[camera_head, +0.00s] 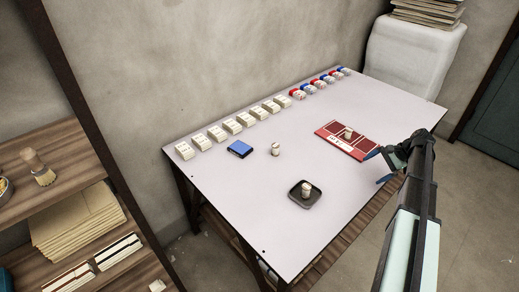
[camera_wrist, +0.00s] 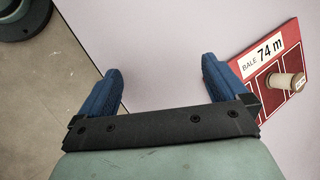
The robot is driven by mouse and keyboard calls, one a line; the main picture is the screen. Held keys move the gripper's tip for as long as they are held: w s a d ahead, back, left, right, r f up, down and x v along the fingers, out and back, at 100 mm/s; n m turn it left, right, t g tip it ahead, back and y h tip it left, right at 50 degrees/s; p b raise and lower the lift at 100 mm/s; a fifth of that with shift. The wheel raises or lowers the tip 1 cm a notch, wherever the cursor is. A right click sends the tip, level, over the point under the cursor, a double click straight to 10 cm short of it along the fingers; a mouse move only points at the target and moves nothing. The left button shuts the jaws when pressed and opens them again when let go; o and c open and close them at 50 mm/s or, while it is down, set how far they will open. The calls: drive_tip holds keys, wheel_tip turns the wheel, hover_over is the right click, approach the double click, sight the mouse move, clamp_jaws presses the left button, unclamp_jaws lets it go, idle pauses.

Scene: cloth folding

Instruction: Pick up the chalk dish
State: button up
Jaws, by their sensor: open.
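A small dark square dish (camera_head: 296,195) lies on the pale tabletop near its front edge in the head view. A short pale cylinder (camera_head: 306,189) stands in it. I take this to be the chalk dish. My gripper (camera_head: 380,166) is to the right of the dish, apart from it, by the table's right front edge. In the wrist view my gripper (camera_wrist: 160,85) has its two blue fingers wide apart, with only bare table and edge between them. The dish does not show in the wrist view.
A red card (camera_head: 345,143) with a spool on it lies beside my gripper; the wrist view shows its label "BALE 74 m" (camera_wrist: 264,56). A blue box (camera_head: 240,149) and another spool (camera_head: 275,149) stand left. Several white blocks line the back edge. Table (camera_head: 330,180) between dish and card is clear.

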drive_tip(key=w+a+n, duration=0.2)
drive_tip(key=a, duration=0.2)
drive_tip(key=w+a+r+n+g+h, duration=0.1)
drive_tip(key=w+a+n, duration=0.1)
drive_tip(key=a, duration=0.3)
drive_tip(key=w+a+r+n, duration=0.1)
drive_tip(key=w+a+n, duration=0.1)
drive_tip(key=w+a, duration=0.2)
drive_tip(key=shift+w+a+n+g+h, duration=0.1)
drive_tip(key=shift+a+n+g+h, duration=0.2)
drive_tip(key=shift+n+h, duration=0.1)
drive_tip(key=w+a+r+n+h, duration=0.25)
drive_tip(key=a+n, duration=0.25)
drive_tip(key=a, duration=0.9)
drive_tip(key=w+a+r+n+h, duration=0.1)
drive_tip(key=w+a+r+n, duration=0.15)
drive_tip(key=a+n, duration=0.75)
drive_tip(key=w+a+r+n+h, duration=0.1)
drive_tip(key=a+r+h, duration=0.15)
drive_tip(key=a, duration=1.65)
drive_tip(key=y, duration=0.1)
hover_over(238, 146)
drive_tip(key=f, duration=0.7)
drive_tip(key=shift+s+f, duration=0.1)
drive_tip(key=shift+s, duration=0.15)
drive_tip(key=shift+w+f, duration=0.15)
drive_tip(key=shift+f, duration=1.2)
drive_tip(key=shift+w+f, duration=0.15)
drive_tip(key=shift+f, duration=1.2)
drive_tip(key=c, duration=1.1)
